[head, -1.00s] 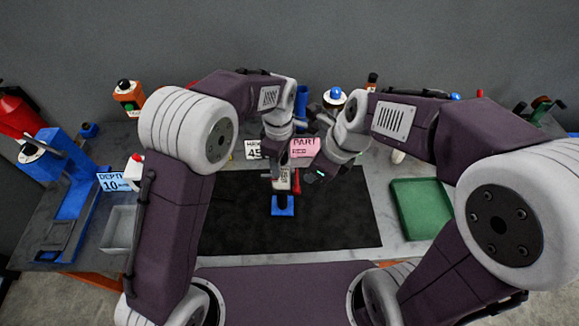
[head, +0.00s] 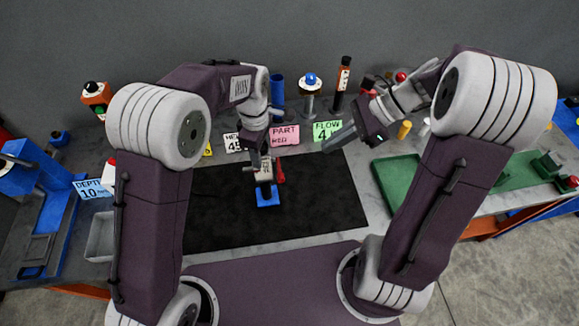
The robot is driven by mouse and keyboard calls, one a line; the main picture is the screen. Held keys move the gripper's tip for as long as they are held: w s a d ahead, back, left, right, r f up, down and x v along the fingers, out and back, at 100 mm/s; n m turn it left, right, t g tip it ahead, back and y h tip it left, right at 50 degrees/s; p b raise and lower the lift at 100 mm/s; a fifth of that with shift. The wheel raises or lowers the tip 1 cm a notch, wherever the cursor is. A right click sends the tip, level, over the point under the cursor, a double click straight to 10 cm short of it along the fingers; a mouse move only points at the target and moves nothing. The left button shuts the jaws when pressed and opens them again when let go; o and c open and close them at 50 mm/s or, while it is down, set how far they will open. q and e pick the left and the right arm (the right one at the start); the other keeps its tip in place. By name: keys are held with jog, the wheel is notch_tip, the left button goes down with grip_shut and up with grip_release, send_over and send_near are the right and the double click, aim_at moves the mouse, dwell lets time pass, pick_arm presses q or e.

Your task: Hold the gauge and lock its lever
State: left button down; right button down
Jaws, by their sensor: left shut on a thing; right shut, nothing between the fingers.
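The gauge (head: 265,176) is a small pale block with dark markings on a blue base (head: 268,197), standing on the black mat. Its red lever (head: 280,171) is on its right side and looks roughly upright; I cannot tell whether it is locked. My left gripper (head: 263,163) reaches down from above and is shut on the upper part of the gauge; its fingers partly hide it. My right gripper (head: 332,144) is shut and empty, up and to the right of the gauge, clear of the lever, above the mat's back edge.
The black mat (head: 320,205) is mostly bare. A green tray (head: 392,180) lies to its right and a grey bin (head: 101,237) to its left. Label cards, including a pink one (head: 285,135) and a green one (head: 327,130), stand behind with a blue cylinder (head: 277,92) and a dark bottle (head: 343,80).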

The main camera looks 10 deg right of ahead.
send_near(281, 173)
jog(key=x, duration=0.5)
jog(key=shift+x, duration=0.8)
jog(key=shift+s+f, duration=0.1)
jog(key=shift+s, duration=0.05)
jog(key=f, duration=0.4)
jog(key=shift+s, duration=0.2)
jog(key=shift+r, duration=0.1)
